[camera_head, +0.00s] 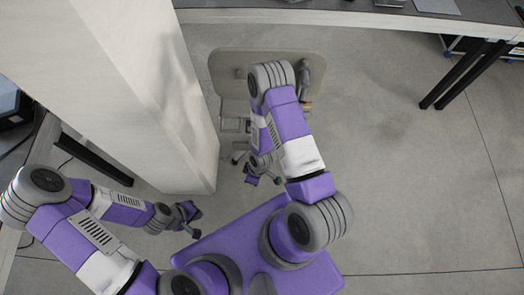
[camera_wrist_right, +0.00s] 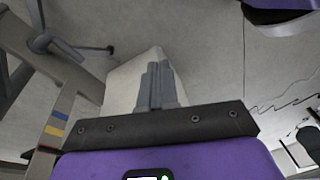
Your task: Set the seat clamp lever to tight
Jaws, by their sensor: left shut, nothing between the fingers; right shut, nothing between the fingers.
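A chair with a beige panel (camera_head: 225,62) stands behind my right arm, which hides much of it. In the right wrist view a grey-beige frame piece (camera_wrist_right: 72,100) with a blue band and a yellow band runs along the left side. I cannot make out the seat clamp lever for certain. My right gripper (camera_wrist_right: 155,78) is shut and empty, to the right of the banded frame piece and apart from it. My left gripper (camera_head: 192,229) is shut and empty, low beside the pale column, away from the chair.
A pale wall or column (camera_head: 150,80) stands close to the left of the chair. A table edge (camera_head: 350,18) runs across the top, with dark legs (camera_head: 465,75) at the right. The chair's dark leg base (camera_wrist_right: 50,38) shows in the right wrist view. The floor at right is clear.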

